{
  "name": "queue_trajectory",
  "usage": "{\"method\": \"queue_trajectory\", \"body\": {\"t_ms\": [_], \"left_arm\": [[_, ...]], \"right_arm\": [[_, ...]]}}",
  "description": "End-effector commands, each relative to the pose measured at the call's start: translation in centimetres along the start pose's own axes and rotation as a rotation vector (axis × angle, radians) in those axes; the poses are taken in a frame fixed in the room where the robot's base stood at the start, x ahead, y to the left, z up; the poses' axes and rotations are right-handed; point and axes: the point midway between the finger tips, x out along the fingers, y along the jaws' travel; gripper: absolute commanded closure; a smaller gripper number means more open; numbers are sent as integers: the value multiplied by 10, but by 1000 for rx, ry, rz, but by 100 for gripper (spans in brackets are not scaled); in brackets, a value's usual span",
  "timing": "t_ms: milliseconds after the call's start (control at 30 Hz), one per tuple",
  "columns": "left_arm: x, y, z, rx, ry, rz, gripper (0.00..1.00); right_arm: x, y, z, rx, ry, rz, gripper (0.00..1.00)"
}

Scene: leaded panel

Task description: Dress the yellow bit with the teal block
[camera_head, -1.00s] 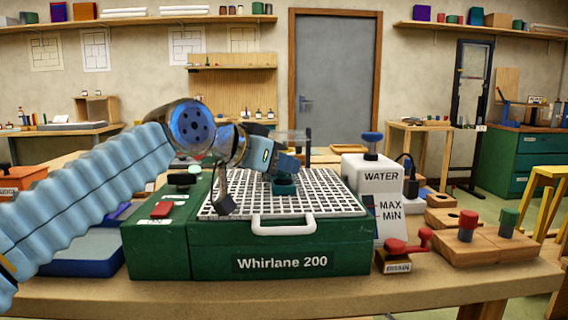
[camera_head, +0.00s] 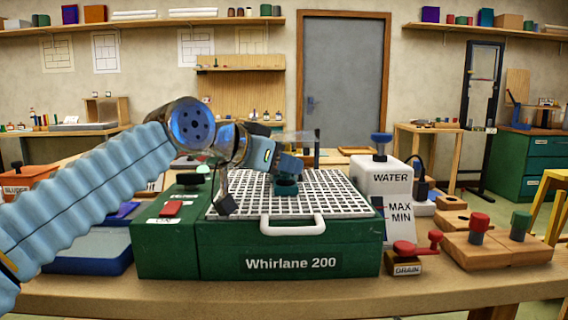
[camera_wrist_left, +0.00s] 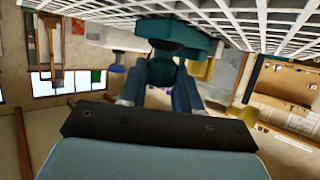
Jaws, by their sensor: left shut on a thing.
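The teal block (camera_head: 287,188) is at the white grid top of the green Whirlane 200 machine (camera_head: 290,262). My left gripper (camera_head: 288,172) is shut on the block from above; the block also shows dark teal in the left wrist view (camera_wrist_left: 172,36), between the fingers and close to the grid. I cannot tell whether it touches the grid. A yellow piece (camera_wrist_left: 203,70) shows beyond the fingers in the left wrist view, partly hidden; it may be the yellow bit. I cannot make out the bit in the head view. My right gripper is not in view.
A white water tank (camera_head: 384,183) with a blue knob stands at the machine's back right. A red drain lever (camera_head: 412,247) and a wooden block with red and green-topped pieces (camera_head: 500,246) are at right. A blue tray (camera_head: 88,255) lies at left. A dark post (camera_head: 317,155) rises behind my gripper.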

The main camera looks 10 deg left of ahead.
Motion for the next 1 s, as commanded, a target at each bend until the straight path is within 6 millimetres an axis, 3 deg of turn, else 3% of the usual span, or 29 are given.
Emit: {"method": "queue_trajectory", "body": {"t_ms": [400, 1000], "left_arm": [[-14, 15, 4, 1, 0, 2, 99], [-46, 32, -30, 1, 3, 2, 99]], "right_arm": [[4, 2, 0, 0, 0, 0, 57], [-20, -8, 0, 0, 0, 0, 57]]}}
